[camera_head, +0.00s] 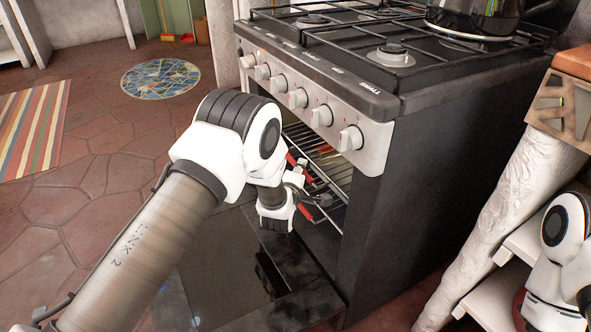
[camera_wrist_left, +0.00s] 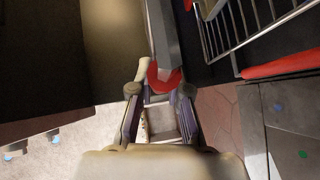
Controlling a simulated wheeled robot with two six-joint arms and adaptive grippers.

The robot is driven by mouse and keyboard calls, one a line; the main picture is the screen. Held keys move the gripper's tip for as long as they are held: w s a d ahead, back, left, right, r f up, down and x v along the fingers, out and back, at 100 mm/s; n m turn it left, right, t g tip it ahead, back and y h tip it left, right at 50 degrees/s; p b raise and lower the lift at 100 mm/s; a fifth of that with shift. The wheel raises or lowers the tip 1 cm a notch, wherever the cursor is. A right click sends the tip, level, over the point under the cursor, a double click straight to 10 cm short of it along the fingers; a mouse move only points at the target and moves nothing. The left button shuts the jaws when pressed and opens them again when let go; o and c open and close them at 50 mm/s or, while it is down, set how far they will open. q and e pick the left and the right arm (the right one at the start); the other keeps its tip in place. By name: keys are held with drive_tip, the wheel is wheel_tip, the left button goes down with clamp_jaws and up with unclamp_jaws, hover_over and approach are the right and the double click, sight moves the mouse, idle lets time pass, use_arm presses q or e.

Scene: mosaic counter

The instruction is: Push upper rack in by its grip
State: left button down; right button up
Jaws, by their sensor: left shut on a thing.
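The oven rack (camera_head: 325,160) shows as metal wires inside the open oven, with red grip parts (camera_head: 306,213) near its front. My left gripper (camera_head: 300,188) is at the oven mouth by these red parts. In the left wrist view my left gripper (camera_wrist_left: 160,90) is shut on a red grip (camera_wrist_left: 166,77) between its fingertips. The rack wires (camera_wrist_left: 240,25) run at upper right there, with another red bar (camera_wrist_left: 282,65) along an edge. My arm and hand hide part of the rack, so I cannot tell fully which level the held grip belongs to.
The black cooker (camera_head: 430,180) has knobs (camera_head: 298,98) just above the opening. Its dark door (camera_head: 230,265) lies lowered below my left arm. A dark pot (camera_head: 475,15) stands on the hob. White shelves (camera_head: 490,300) are at right. Open floor (camera_head: 100,150) is at left.

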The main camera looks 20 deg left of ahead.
use_arm(q)
drive_tip(key=shift+w+d+r, duration=0.1)
drive_tip(key=shift+r, duration=0.05)
drive_tip(key=c, duration=1.5)
unclamp_jaws()
drive_tip(key=o, duration=0.4)
drive_tip(key=shift+w+d, duration=0.15)
drive_tip(key=s, duration=0.4)
drive_tip(key=s+r, duration=0.1)
drive_tip(key=s, duration=0.7)
drive_tip(key=shift+d+r, duration=0.2)
drive_tip(key=shift+d, duration=0.15)
